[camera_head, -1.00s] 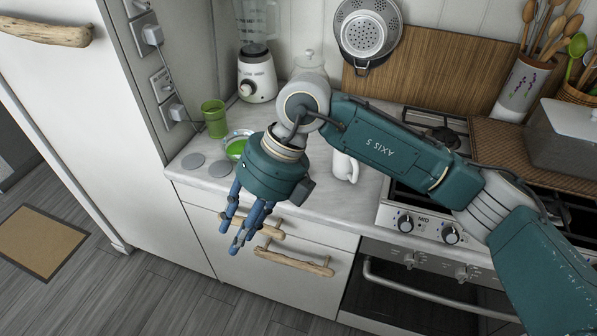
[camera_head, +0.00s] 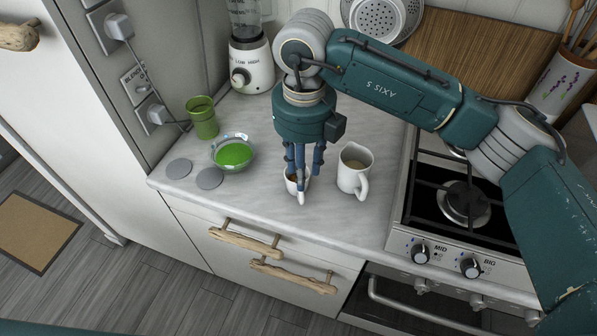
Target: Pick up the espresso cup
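The espresso cup (camera_head: 291,186) is a small white cup with dark contents, standing upright on the marble counter (camera_head: 240,200) near its front edge. My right gripper (camera_head: 304,172) points straight down over it, with its blue fingers spread at and around the cup's rim. The fingers hide much of the cup, and I cannot tell whether any finger touches it. My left gripper is not in view.
A larger white mug (camera_head: 353,181) stands close to the right of the fingers. The gas stove (camera_head: 462,200) is at right, a blender (camera_head: 251,65) behind.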

